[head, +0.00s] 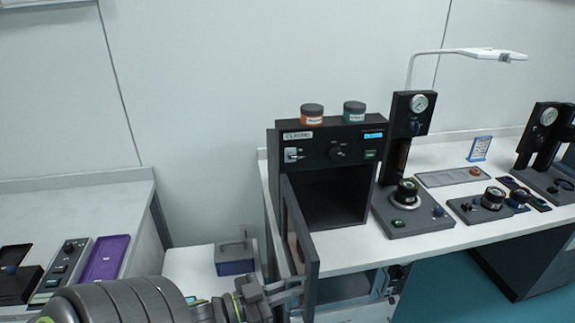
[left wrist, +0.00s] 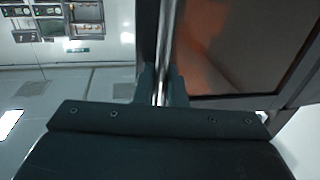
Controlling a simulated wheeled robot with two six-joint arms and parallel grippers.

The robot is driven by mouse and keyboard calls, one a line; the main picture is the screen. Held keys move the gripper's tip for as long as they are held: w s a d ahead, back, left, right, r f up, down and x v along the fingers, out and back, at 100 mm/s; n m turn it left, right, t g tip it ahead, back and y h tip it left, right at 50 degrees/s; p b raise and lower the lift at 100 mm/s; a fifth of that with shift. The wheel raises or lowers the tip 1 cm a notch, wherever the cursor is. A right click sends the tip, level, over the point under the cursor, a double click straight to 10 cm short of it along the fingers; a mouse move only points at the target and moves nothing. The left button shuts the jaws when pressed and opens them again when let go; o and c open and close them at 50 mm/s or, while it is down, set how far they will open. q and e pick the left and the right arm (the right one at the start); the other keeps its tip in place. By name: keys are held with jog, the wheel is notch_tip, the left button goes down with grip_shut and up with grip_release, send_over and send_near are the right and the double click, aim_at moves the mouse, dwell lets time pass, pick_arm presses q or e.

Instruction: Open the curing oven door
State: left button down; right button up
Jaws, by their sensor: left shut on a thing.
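The curing oven (head: 375,152) is a black box on the white bench, with a label, a knob and a small lit display on its top panel. Its door (head: 309,255) is swung well out toward me on the left side, and the dark chamber (head: 331,197) shows. My left gripper (head: 287,289) is at the outer side of the door, low down. In the left wrist view, its fingers (left wrist: 161,86) are shut on the bright metal door handle (left wrist: 166,45), and the door's tinted window (left wrist: 240,45) fills the upper right. I do not make out my right gripper.
Two jars, orange-banded (head: 312,114) and green-banded (head: 354,112), stand on the oven. A gauge stand (head: 410,115) is close to its right. A blue box (head: 235,262) sits on a lower surface left of the door. A left bench holds a purple tray (head: 106,258).

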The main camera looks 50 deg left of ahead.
pick_arm(q)
jog(key=c, duration=1.6)
grip_release()
jog(key=v, duration=1.7)
jog(key=shift+s, duration=0.15)
jog(key=shift+a, duration=0.1)
